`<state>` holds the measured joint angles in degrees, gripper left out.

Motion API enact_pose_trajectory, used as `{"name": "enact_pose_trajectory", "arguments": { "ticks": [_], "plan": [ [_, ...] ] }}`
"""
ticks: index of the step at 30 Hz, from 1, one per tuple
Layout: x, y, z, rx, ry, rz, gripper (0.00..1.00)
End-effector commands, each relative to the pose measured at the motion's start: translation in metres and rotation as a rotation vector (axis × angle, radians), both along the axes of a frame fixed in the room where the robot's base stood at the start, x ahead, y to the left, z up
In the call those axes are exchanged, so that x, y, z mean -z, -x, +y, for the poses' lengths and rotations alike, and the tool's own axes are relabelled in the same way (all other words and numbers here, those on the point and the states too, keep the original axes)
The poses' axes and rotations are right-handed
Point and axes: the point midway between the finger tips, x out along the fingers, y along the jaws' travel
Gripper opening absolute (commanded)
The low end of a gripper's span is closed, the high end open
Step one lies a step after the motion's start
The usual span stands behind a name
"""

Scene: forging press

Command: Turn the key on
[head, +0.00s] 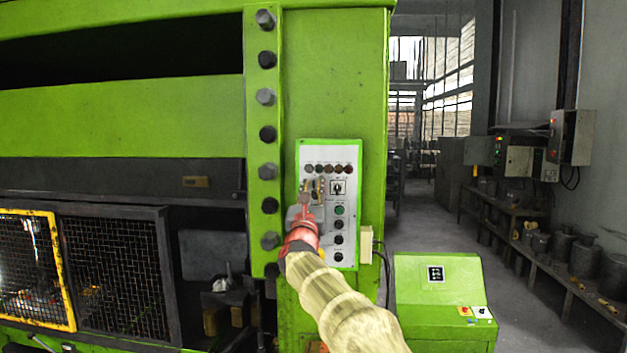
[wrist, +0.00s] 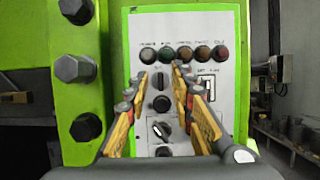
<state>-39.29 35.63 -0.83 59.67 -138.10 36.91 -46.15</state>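A white control panel (head: 318,158) is mounted on the green press column, and it fills the middle of the wrist view (wrist: 226,118). Between my fingers in the wrist view is a column of dark round controls. One of them, a silver-and-black rotary switch (wrist: 160,130), looks like a key switch, but I cannot tell for sure. My gripper (head: 312,186) is in front of the panel's left side and hides that part in the head view. In the wrist view my gripper (wrist: 161,74) is open, its yellow-and-grey fingers apart with nothing held. Contact with the panel cannot be told.
A row of round lamps (wrist: 184,54) runs along the panel top. A square-plated switch (head: 338,187) and a green button (head: 339,210) sit on its right side. Large bolts (head: 269,171) protrude left of the panel. A green console (head: 437,290) stands at lower right.

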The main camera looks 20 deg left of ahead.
Motion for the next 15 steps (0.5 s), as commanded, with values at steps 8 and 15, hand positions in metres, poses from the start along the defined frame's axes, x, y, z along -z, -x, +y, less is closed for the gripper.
{"name": "enact_pose_trajectory", "arguments": {
  "ticks": [8,15],
  "plan": [
    [-0.0042,-0.0110,0.0029,-0.001,0.000,0.001,0.24],
    [-0.0036,-0.0111,0.0027,0.000,0.000,0.001,0.24]
  ]
}}
